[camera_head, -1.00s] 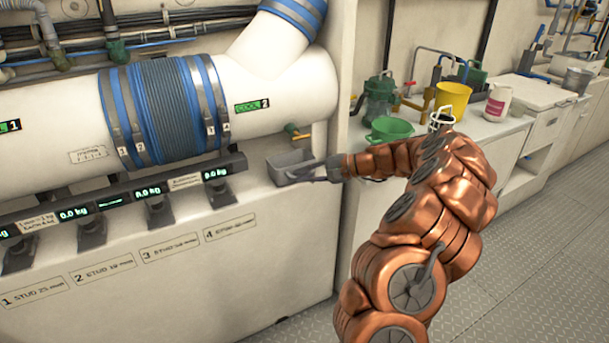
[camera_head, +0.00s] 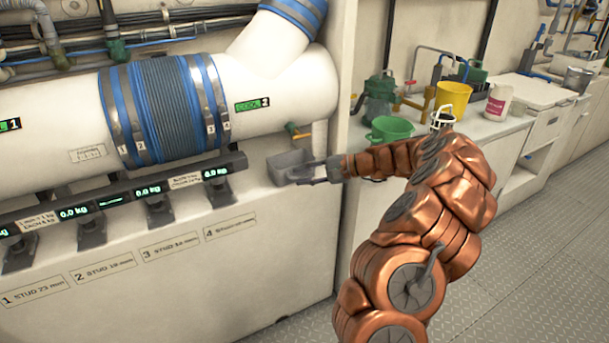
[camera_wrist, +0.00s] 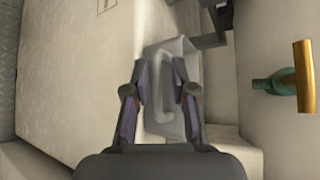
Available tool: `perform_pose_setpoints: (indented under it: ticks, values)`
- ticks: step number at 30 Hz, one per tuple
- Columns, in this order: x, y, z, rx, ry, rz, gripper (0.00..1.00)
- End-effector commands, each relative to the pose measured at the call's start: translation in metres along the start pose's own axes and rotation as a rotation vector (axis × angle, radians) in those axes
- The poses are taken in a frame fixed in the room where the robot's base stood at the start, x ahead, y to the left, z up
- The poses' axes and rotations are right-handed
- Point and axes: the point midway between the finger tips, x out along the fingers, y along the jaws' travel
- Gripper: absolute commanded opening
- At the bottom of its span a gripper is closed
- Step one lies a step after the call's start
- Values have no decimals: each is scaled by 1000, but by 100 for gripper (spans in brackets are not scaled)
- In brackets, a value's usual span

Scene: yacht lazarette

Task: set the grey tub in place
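The grey tub (camera_head: 287,161) sits on the white ledge at the foot of the white pipe, just right of the last weighing bracket. In the wrist view the tub (camera_wrist: 186,50) lies ahead of and beneath the fingers, its near end between them. My gripper (camera_head: 306,172) is at the tub's right end in the head view. In the wrist view my gripper (camera_wrist: 160,83) shows its two fingers apart, with a gap to the tub between them. Whether a finger touches the tub is hard to tell.
Several brackets with kg displays (camera_head: 216,172) line the ledge (camera_head: 235,212) left of the tub. A brass-handled valve (camera_wrist: 304,77) stands close on the right in the wrist view. A green bowl (camera_head: 390,130) and yellow bucket (camera_head: 453,97) stand on the right counter.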

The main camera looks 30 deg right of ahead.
Motion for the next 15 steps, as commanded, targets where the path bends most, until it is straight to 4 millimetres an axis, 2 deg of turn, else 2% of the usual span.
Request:
perform_pose_setpoints:
  ticks: [1,3,15]
  values:
    - [0,0,0,0,0,0,33]
    - [0,0,0,0,0,0,40]
    - [-6,0,0,0,1,0,41]
